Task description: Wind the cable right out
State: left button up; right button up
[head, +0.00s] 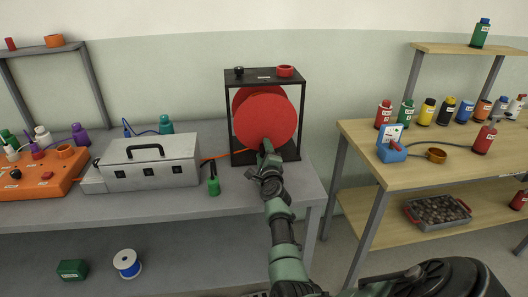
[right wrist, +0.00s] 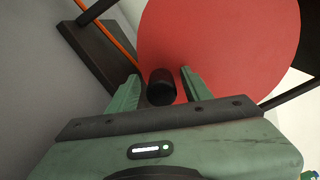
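A red cable reel (head: 265,120) stands in a black frame (head: 292,152) on the grey bench. It fills much of the right wrist view (right wrist: 225,45). An orange cable (head: 213,156) runs left from the reel towards a grey metal box (head: 150,163); it also shows in the right wrist view (right wrist: 121,38). My right gripper (right wrist: 160,88) is at the reel's front face, its two fingers apart on either side of a black handle knob (right wrist: 161,87). Narrow gaps seem to show beside the knob. In the head view my right gripper (head: 266,155) hides the knob. My left gripper is not in view.
An orange box (head: 48,172) is farther left on the bench. A separate wooden table (head: 462,155) with several bottles stands right, past a gap. The bench front has clear room.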

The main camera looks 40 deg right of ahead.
jog(key=shift+p+v, duration=0.6)
jog(key=shift+v, duration=3.25)
